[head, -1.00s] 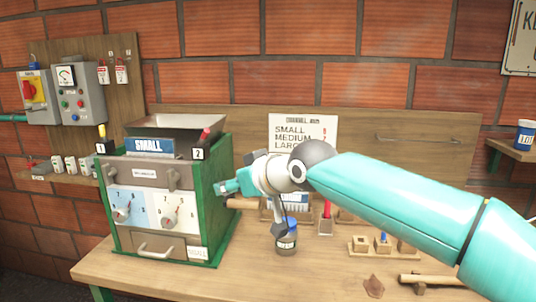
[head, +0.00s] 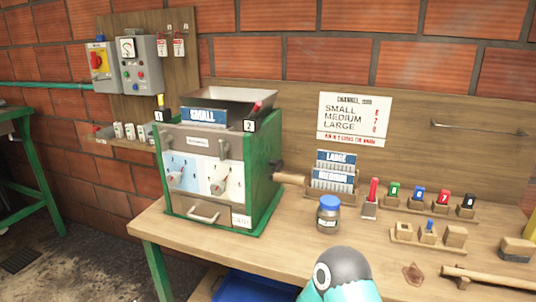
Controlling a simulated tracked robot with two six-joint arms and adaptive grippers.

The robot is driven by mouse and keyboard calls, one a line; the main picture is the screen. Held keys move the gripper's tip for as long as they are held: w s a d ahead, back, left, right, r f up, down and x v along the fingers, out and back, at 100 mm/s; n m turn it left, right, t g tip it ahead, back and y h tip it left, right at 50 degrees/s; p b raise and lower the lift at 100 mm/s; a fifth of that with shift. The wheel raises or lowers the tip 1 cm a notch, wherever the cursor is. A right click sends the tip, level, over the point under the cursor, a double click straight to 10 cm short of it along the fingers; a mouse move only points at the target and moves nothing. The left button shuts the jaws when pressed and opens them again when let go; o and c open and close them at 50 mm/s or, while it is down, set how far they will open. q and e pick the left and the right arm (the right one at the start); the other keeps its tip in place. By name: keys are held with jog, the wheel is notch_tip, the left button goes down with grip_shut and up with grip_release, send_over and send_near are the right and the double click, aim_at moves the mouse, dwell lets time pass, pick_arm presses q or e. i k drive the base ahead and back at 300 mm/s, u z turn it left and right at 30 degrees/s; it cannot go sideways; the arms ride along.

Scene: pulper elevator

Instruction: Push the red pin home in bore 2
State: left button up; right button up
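The pulper (head: 262,170) is a green and grey box with a hopper on top, standing on the bench. A red pin (head: 258,106) sticks up at its top right, tilted, just above the white label 2 (head: 249,126). The bore itself is hidden, so I cannot tell how deep the pin sits. A yellow pin (head: 160,100) stands by label 1 (head: 159,115) at the top left. Only a dark joint and teal link of my arm show at the bottom middle, apart from the pulper. Neither gripper is in view.
A blue-lidded jar (head: 328,214), a rack of size plates (head: 333,179) and a red-topped item in a stand (head: 371,197) are on the bench right of the pulper. Several coloured blocks stand further right. A wooden handle (head: 290,179) juts from the pulper's right side.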

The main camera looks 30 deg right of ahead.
aim_at(252, 128)
jog(key=k, duration=1.15)
jog(key=z, duration=0.4)
jog(key=i, duration=1.55)
jog(key=u, duration=0.5)
